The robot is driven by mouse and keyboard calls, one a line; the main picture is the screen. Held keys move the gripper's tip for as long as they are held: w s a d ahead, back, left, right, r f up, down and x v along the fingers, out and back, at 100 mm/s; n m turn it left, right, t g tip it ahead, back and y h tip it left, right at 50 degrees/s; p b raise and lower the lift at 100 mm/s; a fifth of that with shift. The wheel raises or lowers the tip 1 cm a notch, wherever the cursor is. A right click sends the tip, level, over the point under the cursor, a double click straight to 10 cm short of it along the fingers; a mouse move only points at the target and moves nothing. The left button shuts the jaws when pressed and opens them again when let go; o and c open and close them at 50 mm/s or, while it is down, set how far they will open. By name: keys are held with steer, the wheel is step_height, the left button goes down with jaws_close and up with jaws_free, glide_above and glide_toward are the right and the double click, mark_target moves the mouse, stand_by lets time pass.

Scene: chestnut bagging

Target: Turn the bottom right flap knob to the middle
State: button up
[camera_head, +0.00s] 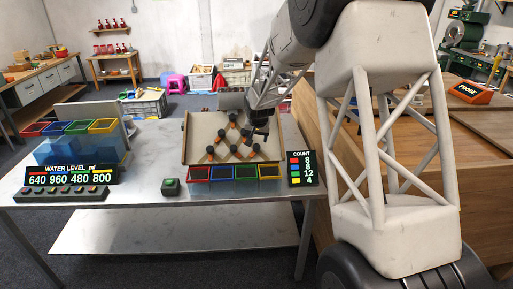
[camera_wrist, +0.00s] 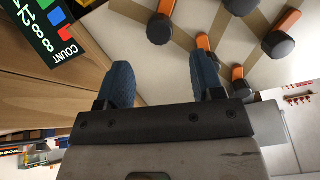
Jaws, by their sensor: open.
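The tilted board (camera_head: 188,130) carries several flap knobs, each a dark round hub with an orange handle. The bottom right flap knob (camera_head: 254,149) is near the board's lower right. In the wrist view, the knob (camera_wrist: 160,28) nearest the count sign appears to be the same one, its orange handle pointing to the top edge. My gripper (camera_head: 262,130) is over the board's right edge, above that knob in the picture. In the wrist view, its two blue fingers (camera_wrist: 163,80) are spread apart with nothing between them. The knob lies beyond the fingertips, not touched.
Other knobs (camera_wrist: 279,43) sit close to the right finger in the wrist view. The count sign (camera_head: 301,168) stands right of the board. Coloured bins (camera_head: 221,173) line its lower edge. A green button box (camera_head: 170,186) and water level display (camera_head: 72,175) are left on the table.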

mark_target(257, 146)
steer(key=shift+f, duration=0.1)
steer(key=shift+x, duration=3.75)
steer(key=c, duration=0.9)
